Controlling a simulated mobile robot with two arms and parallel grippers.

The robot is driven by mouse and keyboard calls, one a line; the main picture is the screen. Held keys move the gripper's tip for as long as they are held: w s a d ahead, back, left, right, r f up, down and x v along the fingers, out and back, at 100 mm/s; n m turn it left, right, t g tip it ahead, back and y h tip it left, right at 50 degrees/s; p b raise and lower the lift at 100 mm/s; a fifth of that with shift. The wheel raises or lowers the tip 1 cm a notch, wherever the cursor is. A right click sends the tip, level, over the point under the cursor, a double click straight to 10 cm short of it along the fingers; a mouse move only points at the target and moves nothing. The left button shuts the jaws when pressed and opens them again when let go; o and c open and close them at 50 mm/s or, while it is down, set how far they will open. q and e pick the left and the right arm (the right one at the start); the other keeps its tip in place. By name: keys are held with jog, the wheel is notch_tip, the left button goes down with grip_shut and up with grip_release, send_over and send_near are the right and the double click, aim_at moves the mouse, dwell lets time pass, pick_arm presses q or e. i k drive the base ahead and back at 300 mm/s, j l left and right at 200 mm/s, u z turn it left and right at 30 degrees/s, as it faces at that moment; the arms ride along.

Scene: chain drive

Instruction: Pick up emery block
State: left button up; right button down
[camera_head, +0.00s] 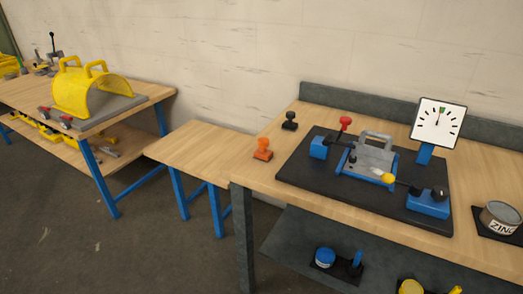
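Neither of my grippers is in view. I cannot tell for sure which thing is the emery block. A small black knob-topped block (289,122) stands on the right workbench near its back left. A similar orange knob-topped block (262,151) stands in front of it, near the bench's left edge. A grey part with a loop handle (375,152) sits in a blue fixture (366,175) on a black base plate (318,189). Nothing is seen touching these things.
A tin marked ZINC (500,216) is at the right. A lower shelf (292,228) holds blue and yellow items. A small table (195,147) and a bench with a yellow guard (85,94) are left. Floor is clear in front.

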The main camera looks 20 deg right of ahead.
aim_at(263, 155)
jog(key=z, duration=1.05)
jog(key=i+j+z, duration=0.2)
jog(key=j, duration=0.15)
jog(key=i+j+z, duration=0.2)
jog(key=j, duration=0.15)
jog(key=i+j+z, duration=0.2)
jog(key=j, duration=0.2)
jog(key=j+z, duration=0.2)
jog(key=j, duration=0.15)
jog(key=i, duration=0.05)
